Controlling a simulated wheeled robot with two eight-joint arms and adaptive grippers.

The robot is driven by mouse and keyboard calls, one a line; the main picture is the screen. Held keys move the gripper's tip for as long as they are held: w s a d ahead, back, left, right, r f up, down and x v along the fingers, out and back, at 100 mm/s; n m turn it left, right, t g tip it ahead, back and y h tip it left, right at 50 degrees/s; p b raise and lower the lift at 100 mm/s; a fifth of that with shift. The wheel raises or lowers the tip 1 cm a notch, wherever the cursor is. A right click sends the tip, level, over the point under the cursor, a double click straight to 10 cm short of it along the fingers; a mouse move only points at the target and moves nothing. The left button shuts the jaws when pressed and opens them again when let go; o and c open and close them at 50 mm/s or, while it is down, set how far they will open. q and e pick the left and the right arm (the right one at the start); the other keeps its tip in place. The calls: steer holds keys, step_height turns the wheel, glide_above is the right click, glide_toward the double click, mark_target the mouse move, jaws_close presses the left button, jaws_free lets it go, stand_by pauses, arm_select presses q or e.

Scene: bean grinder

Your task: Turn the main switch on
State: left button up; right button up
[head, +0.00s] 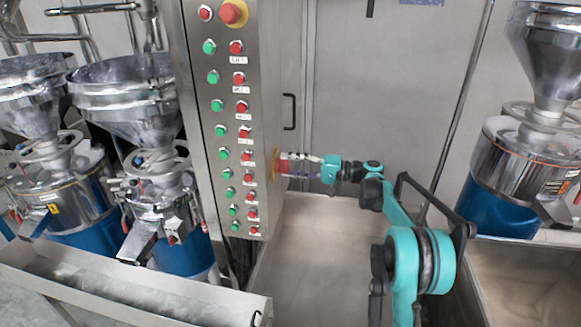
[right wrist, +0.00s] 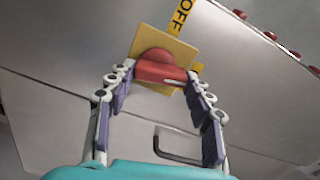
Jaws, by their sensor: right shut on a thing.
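The main switch (right wrist: 160,66) is a red knob on a yellow square plate, with a yellow "OFF" label (right wrist: 181,16) beside it in the right wrist view. In the head view the switch (head: 276,166) sits on the right side wall of the steel control cabinet (head: 270,90). My right gripper (head: 285,164) reaches it from the right. In the right wrist view its two fingers (right wrist: 160,80) flank the red knob and are shut on it. The knob's handle lies slightly slanted between the fingertips. My left gripper is not in view.
The cabinet front carries rows of green and red buttons and a red emergency button (head: 233,12). A black handle (head: 290,112) is on the side wall. Grinders with steel hoppers stand left (head: 125,95) and right (head: 548,50). A steel trough (head: 130,290) lies front left.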

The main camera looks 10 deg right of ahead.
steer(key=shift+m, duration=1.2)
steer(key=o, duration=1.1)
steer(key=shift+w, duration=0.1)
steer(key=shift+o, duration=0.2)
steer(key=shift+d, duration=0.1)
steer(key=v, duration=1.2)
steer(key=shift+f, duration=0.15)
